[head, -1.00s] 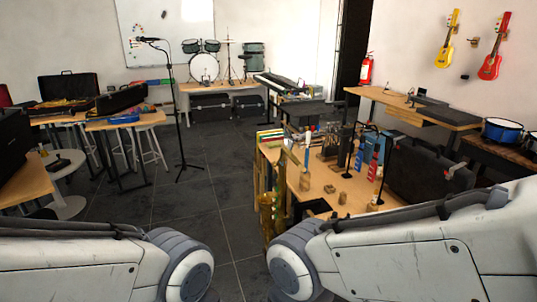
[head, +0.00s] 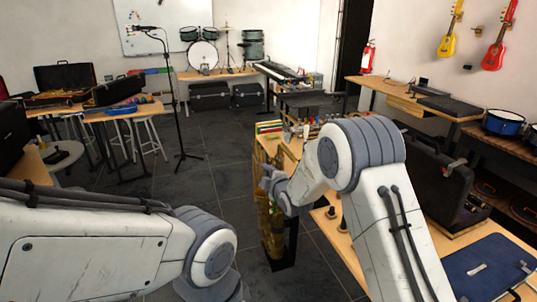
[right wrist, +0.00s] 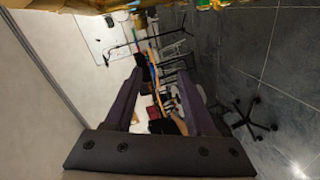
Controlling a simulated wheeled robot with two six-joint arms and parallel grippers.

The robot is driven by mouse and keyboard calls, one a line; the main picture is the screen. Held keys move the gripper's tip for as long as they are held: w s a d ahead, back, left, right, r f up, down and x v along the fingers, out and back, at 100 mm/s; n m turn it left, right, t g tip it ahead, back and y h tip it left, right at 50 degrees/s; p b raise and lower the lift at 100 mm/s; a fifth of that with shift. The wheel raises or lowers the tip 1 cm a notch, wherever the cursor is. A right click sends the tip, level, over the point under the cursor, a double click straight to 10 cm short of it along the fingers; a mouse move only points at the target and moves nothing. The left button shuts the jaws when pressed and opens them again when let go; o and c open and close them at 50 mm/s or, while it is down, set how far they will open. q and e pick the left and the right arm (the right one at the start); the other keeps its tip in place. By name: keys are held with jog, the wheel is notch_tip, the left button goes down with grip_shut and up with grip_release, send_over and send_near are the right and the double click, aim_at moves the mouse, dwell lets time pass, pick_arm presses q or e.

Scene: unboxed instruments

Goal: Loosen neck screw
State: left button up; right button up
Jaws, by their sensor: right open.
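A gold-coloured saxophone (head: 270,225) stands upright at the left end of the wooden workbench in the head view. My right gripper (head: 265,180) is in front of its upper part, and my forearm covers some of the bench beside it. I cannot tell the neck screw apart at this size. In the right wrist view the open fingers (right wrist: 160,73) have nothing between them but distant background. Gold metal (right wrist: 205,4) shows only along the top edge of that view, outside the fingers. My left arm is at the lower left of the head view, its gripper out of sight.
The workbench (head: 345,255) holds small pegs and a dark open case (head: 435,185). A blue mat (head: 488,268) lies at the lower right. A microphone stand (head: 178,100) is left of centre. The dark floor (head: 215,165) between is clear.

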aim_at(272, 161)
jog(key=w+n+t, duration=0.1)
jog(key=w, duration=0.3)
jog(key=w+d+f+n+t+p, duration=0.1)
jog(key=w, duration=0.3)
jog(key=w+d+n+t+p, duration=0.1)
jog(key=w, duration=0.3)
jog(key=shift+w+f+y, duration=0.15)
jog(key=shift+w+y, duration=0.1)
jog(key=shift+y, duration=0.05)
jog(key=shift+x, duration=1.05)
grip_shut()
